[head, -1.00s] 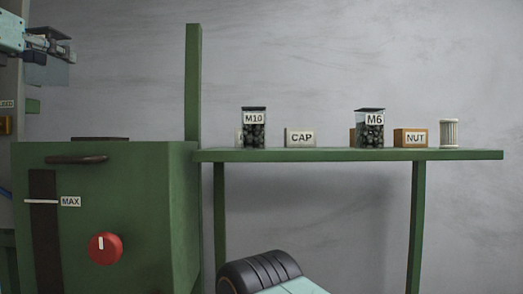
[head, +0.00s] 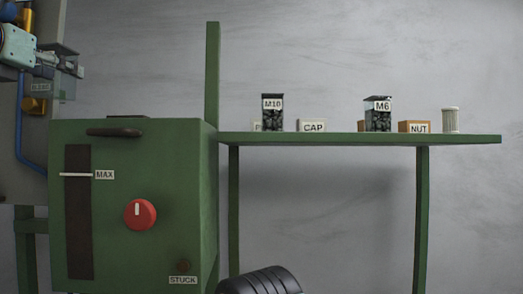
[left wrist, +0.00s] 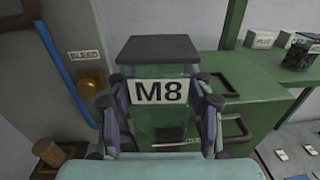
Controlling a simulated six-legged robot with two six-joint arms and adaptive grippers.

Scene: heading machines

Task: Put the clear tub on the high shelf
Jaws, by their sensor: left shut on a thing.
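The clear tub (left wrist: 162,122) has a dark lid and an M8 label and is upright in the left wrist view. My left gripper (left wrist: 162,112) is shut on it, one finger on each side. In the head view the tub (head: 66,85) hangs in the air at the far left, partly hidden by the gripper (head: 50,72). The green high shelf (head: 350,140) is on the right, well apart from the tub. My right gripper is not in view.
The shelf bears an M10 tub (head: 272,113), a CAP label block (head: 312,126), an M6 tub (head: 378,115), a NUT box (head: 414,127) and a pale cylinder (head: 450,120). Free room shows between CAP and M6. A green machine (head: 115,250) and a tall post (head: 212,75) stand left of the shelf.

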